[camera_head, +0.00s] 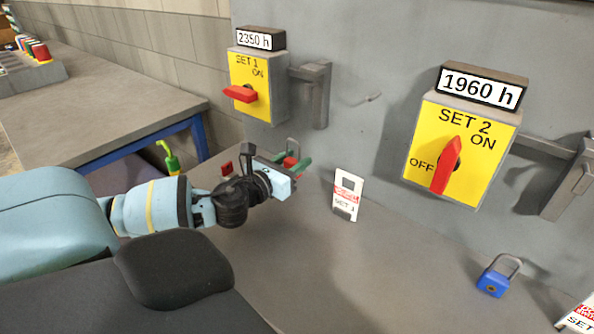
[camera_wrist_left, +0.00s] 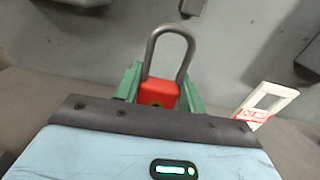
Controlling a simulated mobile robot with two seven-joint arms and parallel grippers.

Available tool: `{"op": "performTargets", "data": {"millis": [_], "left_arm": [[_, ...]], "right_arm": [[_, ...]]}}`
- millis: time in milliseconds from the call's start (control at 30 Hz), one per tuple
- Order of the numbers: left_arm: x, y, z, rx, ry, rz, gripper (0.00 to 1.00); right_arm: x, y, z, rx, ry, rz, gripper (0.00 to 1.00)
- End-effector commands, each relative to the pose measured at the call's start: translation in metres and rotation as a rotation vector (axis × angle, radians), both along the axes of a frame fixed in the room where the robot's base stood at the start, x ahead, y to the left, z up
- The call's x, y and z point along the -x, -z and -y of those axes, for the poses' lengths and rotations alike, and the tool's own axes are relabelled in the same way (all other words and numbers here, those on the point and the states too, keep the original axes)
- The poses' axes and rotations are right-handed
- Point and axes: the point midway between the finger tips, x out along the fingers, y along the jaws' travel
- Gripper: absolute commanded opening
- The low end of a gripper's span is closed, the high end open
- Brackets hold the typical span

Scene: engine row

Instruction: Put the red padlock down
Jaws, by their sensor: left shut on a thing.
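The red padlock (camera_wrist_left: 158,93) is between the green fingers of my left gripper (camera_wrist_left: 160,88), with its grey shackle pointing up and open room around it. In the head view the padlock (camera_head: 290,161) is partly hidden by my left gripper (camera_head: 296,164), which is shut on it near the grey panel. I cannot tell whether the padlock touches the bench top (camera_head: 290,260). My right gripper is not in view.
A white SET 1 tag (camera_head: 346,194) stands right of my left gripper. A blue padlock (camera_head: 494,276) and another tag (camera_head: 580,318) are farther right. Switch boxes SET 1 (camera_head: 246,78) and SET 2 (camera_head: 470,130) are on the panel. A small red object (camera_head: 227,168) is left of the gripper. The front middle is clear.

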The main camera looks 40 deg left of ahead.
Motion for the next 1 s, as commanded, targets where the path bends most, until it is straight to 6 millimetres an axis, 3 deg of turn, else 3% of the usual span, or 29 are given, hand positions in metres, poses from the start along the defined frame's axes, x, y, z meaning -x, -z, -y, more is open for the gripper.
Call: {"op": "performTargets", "data": {"millis": [433, 633, 1000], "left_arm": [[-0.011, -0.001, -0.001, 0.002, 0.001, 0.003, 0.12], [-0.009, 0.033, -0.001, 0.002, 0.000, -0.002, 0.12], [-0.009, 0.037, -0.001, 0.000, 0.001, 0.001, 0.12]], "right_arm": [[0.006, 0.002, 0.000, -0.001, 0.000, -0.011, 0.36], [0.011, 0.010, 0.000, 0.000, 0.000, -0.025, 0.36], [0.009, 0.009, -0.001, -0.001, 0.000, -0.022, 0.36]]}}
